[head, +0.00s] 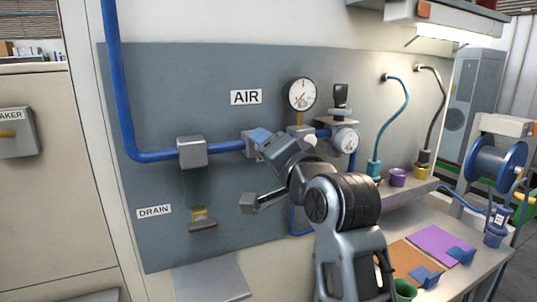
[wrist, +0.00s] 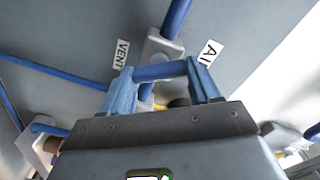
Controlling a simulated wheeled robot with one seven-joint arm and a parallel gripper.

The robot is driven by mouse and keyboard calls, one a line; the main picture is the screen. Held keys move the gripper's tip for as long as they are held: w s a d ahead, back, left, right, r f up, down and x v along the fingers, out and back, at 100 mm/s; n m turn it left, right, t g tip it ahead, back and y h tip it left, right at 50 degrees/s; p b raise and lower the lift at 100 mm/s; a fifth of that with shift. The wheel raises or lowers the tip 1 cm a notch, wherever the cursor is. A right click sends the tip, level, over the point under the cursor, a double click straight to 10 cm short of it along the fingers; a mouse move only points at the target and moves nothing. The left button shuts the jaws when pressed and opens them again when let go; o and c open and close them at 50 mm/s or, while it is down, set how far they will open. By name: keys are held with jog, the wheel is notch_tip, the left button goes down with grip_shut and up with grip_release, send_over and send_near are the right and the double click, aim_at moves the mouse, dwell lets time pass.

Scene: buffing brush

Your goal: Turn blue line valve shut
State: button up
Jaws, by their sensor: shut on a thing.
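The blue line (head: 113,80) comes down the grey panel and bends right through a grey block (head: 192,152) toward my gripper (head: 257,140), below the AIR label (head: 246,97). In the wrist view my gripper (wrist: 163,82) has its two blue fingers against the ends of a blue bar-shaped valve handle (wrist: 160,71). The handle lies crosswise between the fingers. A grey valve body (wrist: 160,46) with a blue pipe (wrist: 177,14) shows just beyond it. In the head view my gripper and wrist hide most of this valve.
A VENT label (wrist: 121,54) shows in the wrist view. A workbench with cups stands at right.

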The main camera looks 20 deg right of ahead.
jog(key=m+b, duration=0.1)
jog(key=m, duration=0.5)
jog(key=shift+d+f, duration=0.1)
jog(key=shift+f, duration=0.05)
jog(key=shift+m+b, duration=0.3)
jog(key=o, duration=1.1)
jog(key=shift+c, duration=0.2)
jog(key=s+b, duration=0.1)
jog(key=s, duration=0.6)
jog(key=shift+s+b, duration=0.3)
jog(key=shift+s, duration=0.1)
